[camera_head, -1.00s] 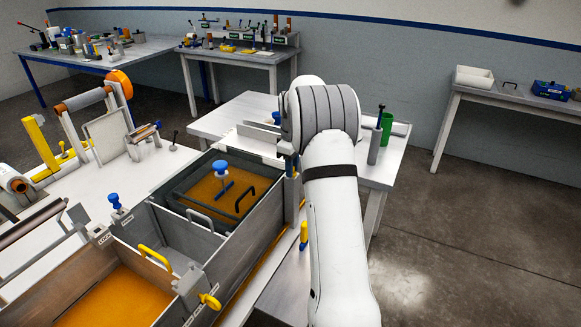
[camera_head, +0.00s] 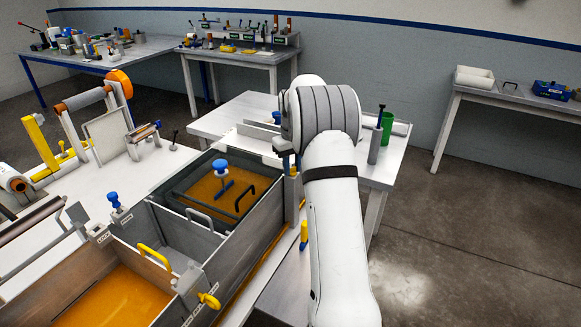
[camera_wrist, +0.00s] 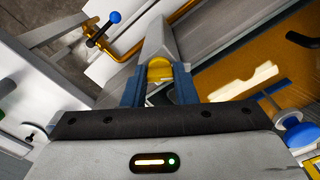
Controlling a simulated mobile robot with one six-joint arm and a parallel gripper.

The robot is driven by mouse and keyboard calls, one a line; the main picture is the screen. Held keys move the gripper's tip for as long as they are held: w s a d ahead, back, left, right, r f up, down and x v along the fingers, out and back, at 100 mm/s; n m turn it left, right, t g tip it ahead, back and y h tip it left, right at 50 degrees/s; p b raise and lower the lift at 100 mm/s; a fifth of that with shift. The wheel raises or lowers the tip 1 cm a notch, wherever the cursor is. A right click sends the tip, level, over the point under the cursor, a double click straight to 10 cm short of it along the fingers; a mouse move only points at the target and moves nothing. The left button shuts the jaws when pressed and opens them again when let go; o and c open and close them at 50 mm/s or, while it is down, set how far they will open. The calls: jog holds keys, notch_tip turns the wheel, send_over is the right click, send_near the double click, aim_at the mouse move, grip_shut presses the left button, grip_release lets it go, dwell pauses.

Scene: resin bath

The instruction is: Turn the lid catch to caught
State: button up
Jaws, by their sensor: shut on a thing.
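In the wrist view my gripper (camera_wrist: 158,92) has its two blue fingers on either side of a small rounded yellow piece (camera_wrist: 160,70), which looks like the grip of the lid catch. A grey bar stands just beyond it. The fingers hide the sides of the yellow piece, and I cannot tell which way the catch is turned. In the head view my arm reaches to the far right corner of the grey bath (camera_head: 222,245) and hides my fingertips and most of that corner.
Amber resin (camera_head: 205,190) lies in the far bath, with a blue knob (camera_head: 220,166) and a black handle (camera_head: 244,200) above it. A yellow handle (camera_head: 155,257) and a yellow knob (camera_head: 209,300) are nearer. Clear floor (camera_head: 470,245) lies on the right.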

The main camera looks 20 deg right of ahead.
jog(key=m, duration=0.5)
jog(key=shift+m, duration=2.4)
jog(key=o, duration=1)
jog(key=shift+r+b, duration=0.35)
jog(key=shift+r, duration=0.2)
notch_tip(320, 180, up, 7)
jog(key=shift+f+b, duration=0.15)
jog(key=shift+b, duration=0.25)
